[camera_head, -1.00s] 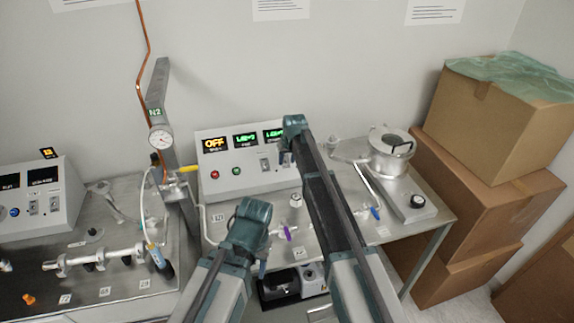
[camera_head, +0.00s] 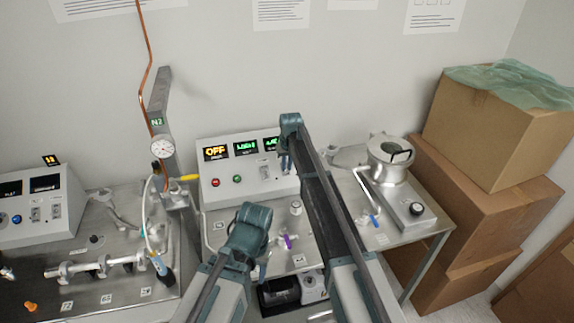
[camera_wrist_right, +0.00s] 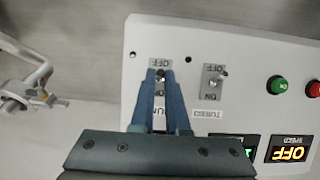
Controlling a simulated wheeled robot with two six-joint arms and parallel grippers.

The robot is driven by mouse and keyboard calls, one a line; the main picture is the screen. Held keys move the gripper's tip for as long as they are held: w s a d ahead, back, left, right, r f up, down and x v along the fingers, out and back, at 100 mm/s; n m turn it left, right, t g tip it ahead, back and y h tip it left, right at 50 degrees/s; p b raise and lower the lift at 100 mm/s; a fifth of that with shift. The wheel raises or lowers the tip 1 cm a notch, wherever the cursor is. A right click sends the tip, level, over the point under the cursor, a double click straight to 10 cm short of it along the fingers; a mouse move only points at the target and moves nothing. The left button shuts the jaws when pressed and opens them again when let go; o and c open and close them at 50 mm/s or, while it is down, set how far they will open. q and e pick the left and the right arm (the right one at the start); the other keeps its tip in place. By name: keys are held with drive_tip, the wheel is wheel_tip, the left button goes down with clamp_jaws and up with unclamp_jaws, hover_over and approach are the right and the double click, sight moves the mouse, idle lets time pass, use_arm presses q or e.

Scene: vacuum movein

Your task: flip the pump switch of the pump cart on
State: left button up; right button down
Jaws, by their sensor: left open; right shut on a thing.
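The pump cart's white control panel (camera_head: 225,188) stands at the back of the steel table. My right gripper (camera_head: 286,168) is at the right part of its front face. In the right wrist view, where the panel appears upside down, the right gripper (camera_wrist_right: 162,76) is shut on the small lever of the pump switch (camera_wrist_right: 161,64). Its OFF label shows; its ON label and name are partly hidden by the fingers. I cannot tell the lever's position. The turbo switch (camera_wrist_right: 214,80) is beside it, apart from the fingers. My left gripper (camera_head: 262,272) is open and empty, low before the table.
The panel's speed display (camera_head: 215,153) reads OFF, above a red button (camera_head: 215,182) and a green button (camera_head: 237,179). A valve with a purple handle (camera_head: 287,242) lies between the arms. Stacked cardboard boxes (camera_head: 485,130) fill the right side.

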drive_tip(key=shift+w+a+r+g, duration=0.1)
drive_tip(key=shift+w+g, duration=0.3)
drive_tip(key=shift+g, duration=0.15)
drive_tip(key=shift+w+a+r+g, duration=0.1)
drive_tip(key=shift+w+g, duration=0.3)
drive_tip(key=shift+g, duration=0.15)
use_arm(q)
drive_tip(key=shift+r, duration=0.5)
use_arm(e)
drive_tip(key=shift+s+g+h, duration=0.1)
drive_tip(key=shift+g+h, duration=0.2)
drive_tip(key=shift+g, duration=0.5)
drive_tip(key=c, duration=0.9)
unclamp_jaws()
use_arm(q)
drive_tip(key=shift+r, duration=0.1)
use_arm(e)
drive_tip(key=shift+r, duration=0.1)
use_arm(q)
wheel_tip(320, 180, up, 14)
drive_tip(key=p, duration=1.4)
drive_tip(key=shift+f, duration=0.25)
use_arm(e)
drive_tip(key=r, duration=0.4)
drive_tip(key=w+r, duration=0.1)
drive_tip(key=r, duration=0.8)
drive_tip(key=shift+w+a+r, duration=0.1)
drive_tip(key=shift+w+r, duration=0.05)
drive_tip(key=shift+r, duration=0.15)
